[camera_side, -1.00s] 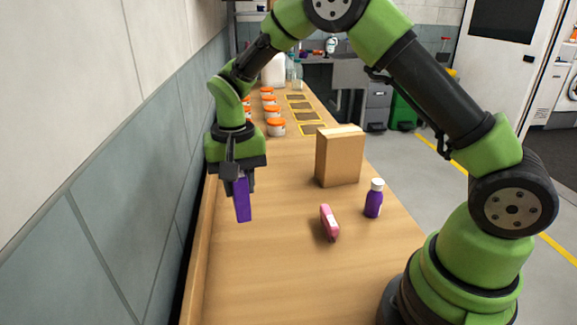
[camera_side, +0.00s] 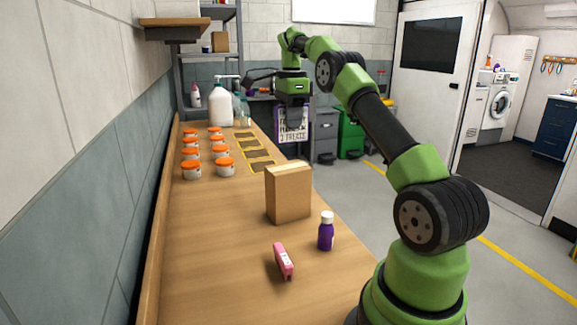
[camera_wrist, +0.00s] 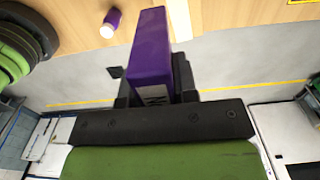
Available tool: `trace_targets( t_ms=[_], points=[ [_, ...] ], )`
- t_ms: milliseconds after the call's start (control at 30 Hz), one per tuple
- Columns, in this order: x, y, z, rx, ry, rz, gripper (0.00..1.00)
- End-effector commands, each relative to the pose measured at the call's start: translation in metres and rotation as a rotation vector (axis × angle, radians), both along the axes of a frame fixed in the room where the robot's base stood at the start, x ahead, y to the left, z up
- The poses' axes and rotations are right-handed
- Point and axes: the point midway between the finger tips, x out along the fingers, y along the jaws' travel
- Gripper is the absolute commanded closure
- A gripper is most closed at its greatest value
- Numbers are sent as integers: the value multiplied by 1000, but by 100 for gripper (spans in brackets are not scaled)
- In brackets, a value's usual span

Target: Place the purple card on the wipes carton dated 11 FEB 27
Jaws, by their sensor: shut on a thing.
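My gripper (camera_side: 293,104) is shut on the purple card (camera_side: 292,130), which hangs below it with a white lettered face toward the side camera; its text is not clearly readable. The gripper appears beyond the right edge of the bench, at the far end. In the wrist view the purple card (camera_wrist: 153,50) extends from the jaws, and the floor shows behind it. A plain brown carton (camera_side: 288,193) stands upright on the bench, nearer the side camera than the gripper. No date is visible on it.
A purple bottle (camera_side: 326,232) with a white cap and a pink object (camera_side: 283,262) are near the carton. Orange-lidded jars (camera_side: 225,168) and yellow-edged dark pads (camera_side: 257,155) are farther back. A white jug (camera_side: 221,105) stands at the far end. The bench's near left is clear.

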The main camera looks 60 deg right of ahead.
Motion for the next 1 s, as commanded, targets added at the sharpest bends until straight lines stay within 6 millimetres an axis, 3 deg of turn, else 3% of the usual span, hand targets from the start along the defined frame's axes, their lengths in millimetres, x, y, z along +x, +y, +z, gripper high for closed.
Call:
trace_targets(
  t_ms=[467, 733, 1000],
  points=[
    [-2, -2, -39, 3, 3, -15, 96],
    [-2, -2, -74, 3, 3, -15, 96],
    [-2, -2, -78, 1, 1, -15, 96]
  ],
)
